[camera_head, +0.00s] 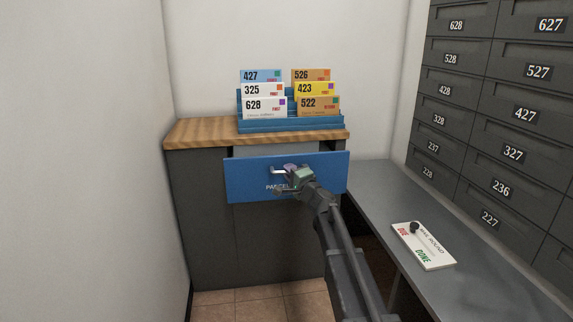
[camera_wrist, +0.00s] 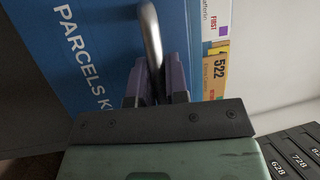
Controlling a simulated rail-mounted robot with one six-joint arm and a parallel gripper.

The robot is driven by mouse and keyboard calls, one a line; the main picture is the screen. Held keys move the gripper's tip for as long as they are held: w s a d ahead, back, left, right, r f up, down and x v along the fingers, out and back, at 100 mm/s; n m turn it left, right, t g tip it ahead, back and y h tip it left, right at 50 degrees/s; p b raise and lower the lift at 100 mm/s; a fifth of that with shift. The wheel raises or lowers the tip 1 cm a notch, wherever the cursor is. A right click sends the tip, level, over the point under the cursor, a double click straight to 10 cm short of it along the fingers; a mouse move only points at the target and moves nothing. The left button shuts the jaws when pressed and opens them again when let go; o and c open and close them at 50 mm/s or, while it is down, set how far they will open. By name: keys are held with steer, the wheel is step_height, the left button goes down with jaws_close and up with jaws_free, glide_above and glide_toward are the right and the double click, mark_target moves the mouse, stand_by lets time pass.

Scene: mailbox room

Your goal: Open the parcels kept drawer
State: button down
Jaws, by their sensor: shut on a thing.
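The parcels kept drawer (camera_head: 247,188) has a blue front with white lettering and sits below the wooden top of a dark cabinet. Its front stands out from the cabinet, so the drawer is at least partly open. My gripper (camera_head: 288,172) is at the drawer's handle (camera_head: 277,170), a metal bar, and hides part of the lettering. In the wrist view my gripper (camera_wrist: 160,82) has its two purple fingers on either side of the curved handle (camera_wrist: 150,35), shut on it. The drawer front (camera_wrist: 75,45) fills the left of that view.
A blue rack (camera_head: 290,125) with several numbered mail cards stands on the wooden top (camera_head: 200,132). A grey counter (camera_head: 375,190) on the right bears a white "Mail round" board (camera_head: 424,246) with DUE and DONE. Numbered dark mailboxes (camera_head: 500,120) line the right wall. Tiled floor (camera_head: 255,303) lies in front.

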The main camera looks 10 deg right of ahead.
steer(key=s, duration=0.8)
steer(key=c, duration=1.1)
jaws_free()
steer(key=shift+c, duration=0.2)
steer(key=b+v, duration=0.2)
steer(key=v, duration=0.8)
steer(key=shift+s+d, duration=0.2)
steer(key=shift+s, duration=0.15)
